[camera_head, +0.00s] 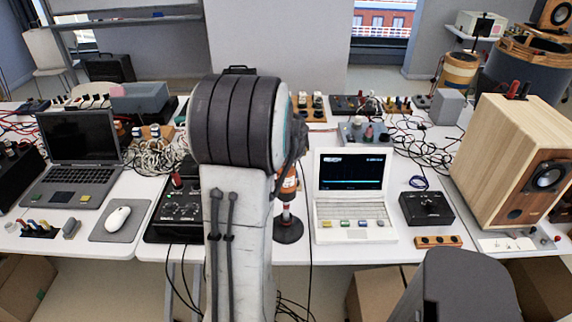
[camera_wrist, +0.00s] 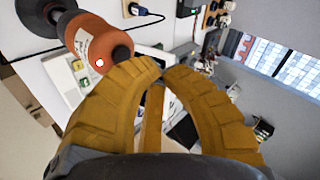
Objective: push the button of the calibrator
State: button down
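An orange cylinder on a dark stand (camera_head: 289,231), which looks like the calibrator, stands on the white table, left of the white laptop. My arm hides part of it in the head view. In the wrist view, the orange calibrator (camera_wrist: 88,42) is at upper left, with a small round white button (camera_wrist: 99,62) on its side. My gripper (camera_wrist: 162,68) has yellow-brown fingers with their tips together and nothing held between them. The tips are right of the calibrator in the picture; I cannot tell the exact distance. The gripper is hidden in the head view.
The white laptop (camera_head: 352,203) and a black box (camera_head: 426,208) stand right of the calibrator. A wooden speaker (camera_head: 517,160) is at far right. A black control box (camera_head: 178,207) and a dark laptop (camera_head: 77,150) are on the left. Cables and small devices crowd the back.

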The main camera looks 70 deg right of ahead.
jog(key=shift+r+p, duration=1.55)
jog(key=shift+r, duration=1.05)
